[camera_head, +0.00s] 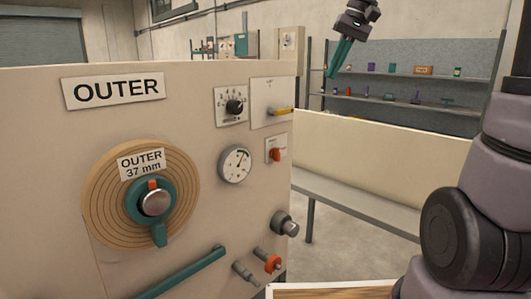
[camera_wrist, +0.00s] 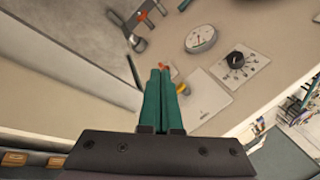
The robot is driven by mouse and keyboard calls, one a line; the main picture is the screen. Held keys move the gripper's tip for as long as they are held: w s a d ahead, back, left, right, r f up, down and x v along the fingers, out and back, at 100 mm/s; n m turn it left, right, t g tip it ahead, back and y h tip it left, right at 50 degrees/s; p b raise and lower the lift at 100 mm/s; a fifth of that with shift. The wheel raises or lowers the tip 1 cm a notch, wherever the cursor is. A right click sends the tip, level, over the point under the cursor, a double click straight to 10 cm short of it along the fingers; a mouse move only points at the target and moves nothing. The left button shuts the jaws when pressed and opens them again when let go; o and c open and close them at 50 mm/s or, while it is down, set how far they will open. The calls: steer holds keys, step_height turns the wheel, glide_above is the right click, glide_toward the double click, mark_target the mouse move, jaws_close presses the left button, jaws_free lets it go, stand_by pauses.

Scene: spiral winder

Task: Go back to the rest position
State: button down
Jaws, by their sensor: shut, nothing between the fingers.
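My gripper (camera_head: 338,58) hangs at the top of the head view, right of the cream machine panel, with its teal fingers pointing down and slightly left. In the wrist view my gripper (camera_wrist: 157,72) shows its two teal fingers side by side, shut with nothing between them. The machine panel (camera_head: 200,100) fills the left of the head view. The gripper looks clear of the panel in the head view.
The panel carries a ringed OUTER disc (camera_head: 100,215) with a teal knob, a dial (camera_head: 235,164), a black rotary knob (camera_head: 235,107), a yellow lever (camera_head: 282,111) and a teal bar (camera_head: 185,275). A grey bench (camera_head: 365,205) stands to the right. Shelves (camera_head: 410,100) stand behind.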

steer(key=s+d+f+m+t+h, duration=0.1)
steer(key=s+d+f+m+t, duration=0.1)
steer(key=s, duration=0.6)
steer(key=s+d+f+m+t+h, duration=0.1)
steer(key=s+d+f+t, duration=0.2)
steer(key=s+d, duration=0.2)
steer(key=s, duration=0.3)
steer(key=shift+s+f+m+t, duration=0.2)
steer(key=shift+f+m+t, duration=0.1)
steer(key=shift+m, duration=0.1)
steer(key=shift+d+r, duration=0.1)
